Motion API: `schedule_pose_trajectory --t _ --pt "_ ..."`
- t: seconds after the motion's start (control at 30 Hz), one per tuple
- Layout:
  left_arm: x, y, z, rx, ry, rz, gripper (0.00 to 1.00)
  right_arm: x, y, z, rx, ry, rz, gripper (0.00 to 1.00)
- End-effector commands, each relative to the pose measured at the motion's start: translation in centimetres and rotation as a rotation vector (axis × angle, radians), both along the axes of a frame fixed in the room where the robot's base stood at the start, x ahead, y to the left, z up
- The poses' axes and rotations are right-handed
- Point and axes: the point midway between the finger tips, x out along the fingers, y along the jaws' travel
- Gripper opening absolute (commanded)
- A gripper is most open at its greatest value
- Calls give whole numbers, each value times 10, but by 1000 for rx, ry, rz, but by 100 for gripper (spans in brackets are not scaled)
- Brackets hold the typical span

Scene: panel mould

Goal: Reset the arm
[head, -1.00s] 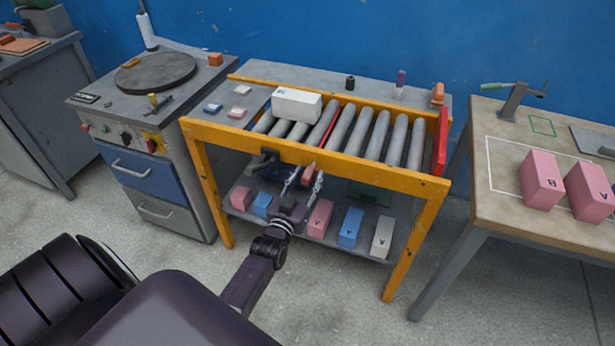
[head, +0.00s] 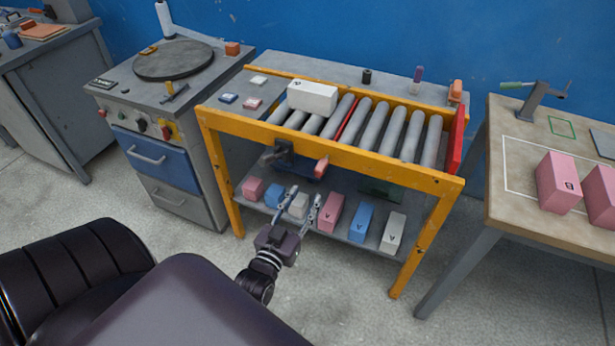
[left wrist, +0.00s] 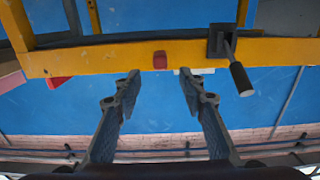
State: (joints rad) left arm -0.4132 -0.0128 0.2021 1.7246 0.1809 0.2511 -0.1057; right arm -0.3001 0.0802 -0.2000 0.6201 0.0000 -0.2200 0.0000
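My left gripper (head: 305,194) is in front of the lower shelf of the yellow-framed roller stand, with its fingers apart and nothing between them. The left wrist view also shows the two open fingers (left wrist: 160,84) with a gap between them. Ahead of them there are the yellow beam (left wrist: 110,57), a small red part (left wrist: 160,60) and a black-handled lever (left wrist: 240,78). In the head view, the dark clamp (head: 284,152) and a red-tipped part (head: 321,167) on the stand's front are clear of the gripper. My right gripper is not in view.
A white box (head: 312,97) lies on the rollers (head: 392,128). Several pink, blue and white blocks sit on the lower shelf (head: 340,231), close behind the gripper. A grey cabinet (head: 172,198) stands left, a worktable (head: 500,205) right. Open floor lies in front.

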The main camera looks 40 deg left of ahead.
Motion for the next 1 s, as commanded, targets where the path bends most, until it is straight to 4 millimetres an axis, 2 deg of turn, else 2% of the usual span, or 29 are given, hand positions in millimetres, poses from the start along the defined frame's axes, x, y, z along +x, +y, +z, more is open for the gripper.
schedule_pose_trajectory --t 0.67,0.77,0.87,0.97,1.0 --pt "0 0 0 0 0 0 38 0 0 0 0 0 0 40" --pt "0 -1 -5 -2 10 -3 38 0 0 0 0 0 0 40" --pt "-2 -9 -31 -13 64 -19 38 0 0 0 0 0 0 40" --pt "-9 -26 -83 -34 177 -52 38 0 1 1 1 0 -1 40" --pt "-15 -35 -110 -45 236 -70 38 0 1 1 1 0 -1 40"
